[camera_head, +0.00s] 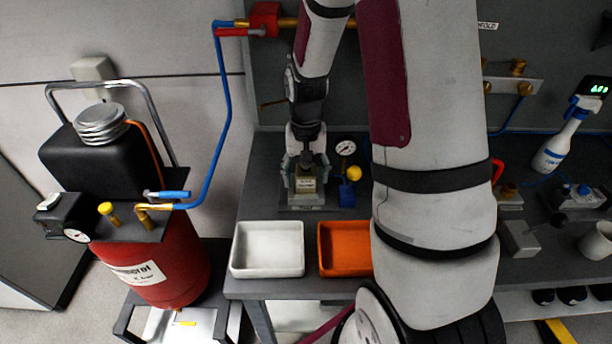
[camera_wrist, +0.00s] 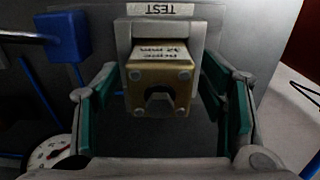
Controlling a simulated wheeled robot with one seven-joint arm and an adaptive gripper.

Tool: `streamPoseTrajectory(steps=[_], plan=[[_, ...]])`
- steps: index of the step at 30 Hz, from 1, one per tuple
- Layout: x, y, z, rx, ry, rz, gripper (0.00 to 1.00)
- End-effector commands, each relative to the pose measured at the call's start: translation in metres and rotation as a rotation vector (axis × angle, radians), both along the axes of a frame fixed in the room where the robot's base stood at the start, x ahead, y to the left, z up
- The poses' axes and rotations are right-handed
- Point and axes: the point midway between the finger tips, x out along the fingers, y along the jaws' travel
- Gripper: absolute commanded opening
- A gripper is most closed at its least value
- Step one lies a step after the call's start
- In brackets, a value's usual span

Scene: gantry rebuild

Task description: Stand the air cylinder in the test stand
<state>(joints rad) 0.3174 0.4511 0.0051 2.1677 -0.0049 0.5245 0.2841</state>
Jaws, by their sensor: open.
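The air cylinder (camera_head: 306,184) is a squarish brass-coloured block with a pale label. It stands in the grey test stand (camera_head: 305,207), on the bench at the wall. In the wrist view the cylinder (camera_wrist: 160,88) shows its bolted end with a dark notch, set inside the stand's grey frame (camera_wrist: 124,42), beside a label reading TEST. My gripper (camera_head: 305,172) is over the cylinder. In the wrist view my gripper (camera_wrist: 162,100) is open, its green-padded fingers on either side of the cylinder with gaps visible. The cylinder's lower end is hidden.
A pressure gauge (camera_head: 346,148) and a blue block (camera_head: 347,194) with a yellow knob stand close to the right of the stand. A white tray (camera_head: 268,249) and an orange tray (camera_head: 343,249) sit at the bench front. My arm hides the bench middle.

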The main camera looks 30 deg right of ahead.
Motion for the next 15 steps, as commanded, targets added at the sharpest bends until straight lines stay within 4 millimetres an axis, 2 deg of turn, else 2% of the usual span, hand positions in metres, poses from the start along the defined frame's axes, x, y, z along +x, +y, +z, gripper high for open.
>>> streamPoseTrajectory(steps=[9,15], plan=[[0.001,0.0,0.062,-0.002,-0.007,0.001,0.65],[0.001,0.0,0.095,-0.001,-0.005,0.0,0.65]])
